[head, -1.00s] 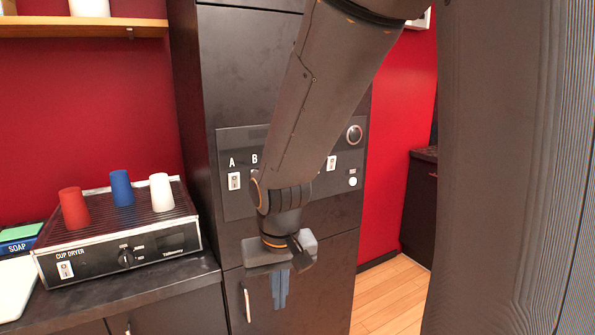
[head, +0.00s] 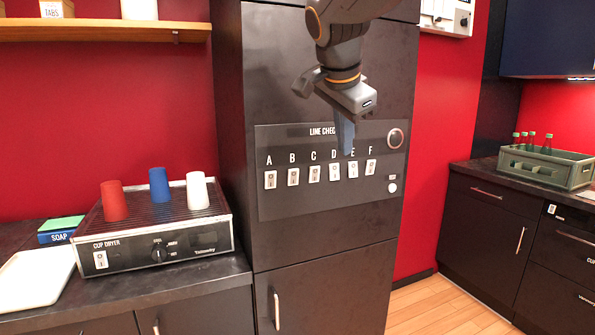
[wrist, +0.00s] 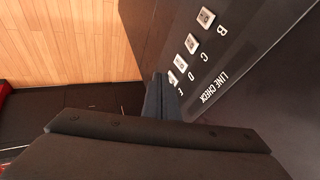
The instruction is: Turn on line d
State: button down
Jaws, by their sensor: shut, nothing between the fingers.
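The LINE CHECK panel (head: 290,205) is on the dark cabinet front, with rocker switches in a row under letters A to F. The line D switch (head: 335,172) is the fourth from the left; its on or off position is too small to tell. My gripper (head: 346,150) is shut and empty, its blue fingers pointing down in front of the panel by letters D and E. In the wrist view the fingers (wrist: 160,95) are beside the switch row, and the D switch (wrist: 180,65) shows just above them. Contact with the panel cannot be told.
The E switch (head: 353,171) is close beside D, and the C switch (head: 314,173) is on its other side. A round dial (head: 395,138) and white button (head: 392,188) are at the panel's right. A cup dryer (head: 150,240) with cups stands left.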

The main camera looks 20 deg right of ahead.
aim_at(336, 170)
jog(key=shift+w+d+f+p, duration=0.55)
jog(key=shift+w+f+p, duration=0.05)
jog(key=shift+w+f, duration=0.85)
jog(key=shift+w+d+f+p, duration=0.55)
jog(key=shift+w+f, duration=0.8)
jog(key=shift+f, duration=0.2)
jog(key=shift+w+d+f+p, duration=0.55)
jog(key=shift+w+f+p, duration=0.05)
jog(key=shift+w+f, duration=0.85)
jog(key=shift+w+f+b, duration=0.1)
jog(key=shift+f+b, duration=0.1)
jog(key=shift+b, duration=0.2)
jog(key=shift+w+f+b, duration=0.1)
jog(key=shift+b, duration=0.25)
